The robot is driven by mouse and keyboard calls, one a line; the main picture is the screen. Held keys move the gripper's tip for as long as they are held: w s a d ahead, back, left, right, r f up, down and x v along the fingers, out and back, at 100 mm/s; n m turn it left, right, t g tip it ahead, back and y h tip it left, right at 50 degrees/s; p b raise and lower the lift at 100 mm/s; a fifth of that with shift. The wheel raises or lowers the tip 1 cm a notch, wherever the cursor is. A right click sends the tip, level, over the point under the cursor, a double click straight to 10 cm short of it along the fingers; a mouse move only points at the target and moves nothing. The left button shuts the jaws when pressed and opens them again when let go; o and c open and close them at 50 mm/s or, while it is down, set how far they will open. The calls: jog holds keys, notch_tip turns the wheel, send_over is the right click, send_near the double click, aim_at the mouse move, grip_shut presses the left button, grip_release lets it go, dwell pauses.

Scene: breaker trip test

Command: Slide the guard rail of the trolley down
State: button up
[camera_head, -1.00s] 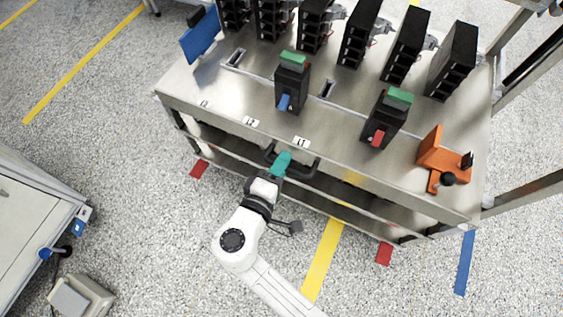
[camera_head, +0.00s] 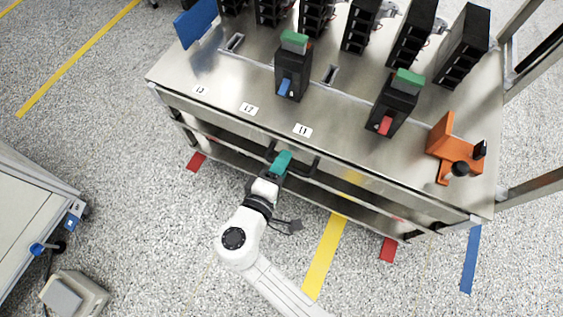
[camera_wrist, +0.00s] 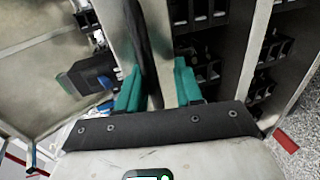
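The steel trolley (camera_head: 215,72) fills the upper part of the head view. Its guard rail (camera_head: 302,172) is a black bar on the near side, below the top's front edge. My gripper (camera_head: 280,164), with teal fingers, is at the rail's left part and hides some of it. In the wrist view the rail (camera_wrist: 139,40) runs between the fingers of my gripper (camera_wrist: 160,85).
On the top stand black breaker units, one with a blue lever (camera_head: 285,87) and one with a red lever (camera_head: 385,125), and an orange fixture (camera_head: 443,150). A pale cabinet (camera_head: 35,200) stands at the left. Speckled floor between is mostly clear.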

jog(key=shift+r, duration=0.15)
jog(key=p+v, duration=0.2)
jog(key=v, duration=0.8)
jog(key=shift+s, duration=0.35)
jog(key=shift+a, duration=0.1)
dwell(0.6)
jog(key=d+f+m+g+h, duration=0.1)
jog(key=d+f+m+g, duration=0.3)
jog(key=d, duration=0.6)
jog(key=d+f+m+g+h, duration=0.1)
jog(key=d+m+g, duration=0.3)
jog(key=d, duration=0.6)
jog(key=s+d+r+m+g+y, duration=0.1)
jog(key=s+d+m+g+y, duration=0.55)
jog(key=s+d, duration=0.6)
notch_tip(320, 180, up, 23)
jog(key=w+d+p, duration=0.1)
jog(key=w+p, duration=0.1)
jog(key=p, duration=2.1)
jog(key=shift+t+y, duration=0.35)
jog(key=shift+t, duration=0.1)
